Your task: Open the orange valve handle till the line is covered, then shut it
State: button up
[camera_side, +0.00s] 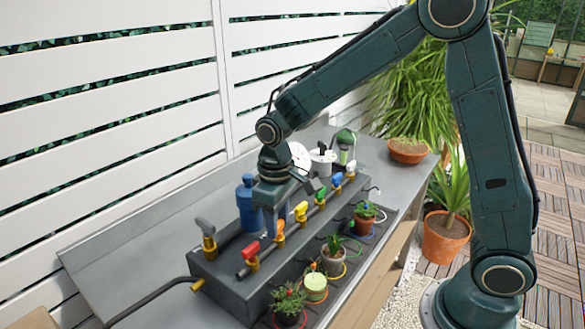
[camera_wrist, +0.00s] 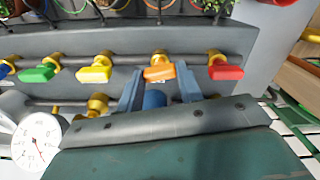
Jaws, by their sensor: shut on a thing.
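The orange valve handle (camera_side: 279,230) sits on the pipe along the grey bench box, between a red handle (camera_side: 250,250) and a yellow handle (camera_side: 300,211). In the wrist view the orange handle (camera_wrist: 159,72) lies between the two blue-grey fingers of my gripper (camera_wrist: 159,76), with its long side running across the picture. My gripper (camera_side: 281,214) reaches down from above and is shut on this handle. I cannot make out a fill line in either view.
Green (camera_side: 320,196) and blue (camera_side: 337,180) handles follow along the pipe. A grey lever (camera_side: 205,227) stands at its near end. A blue bottle (camera_side: 246,200) and a round white dial (camera_wrist: 37,142) are behind. Potted plants (camera_side: 289,303) line the front, with coloured hoses.

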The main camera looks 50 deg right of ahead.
jog(key=shift+m, duration=1.3)
jog(key=o, duration=1)
jog(key=shift+r, duration=0.1)
notch_tip(320, 180, up, 14)
jog(key=shift+f, duration=0.2)
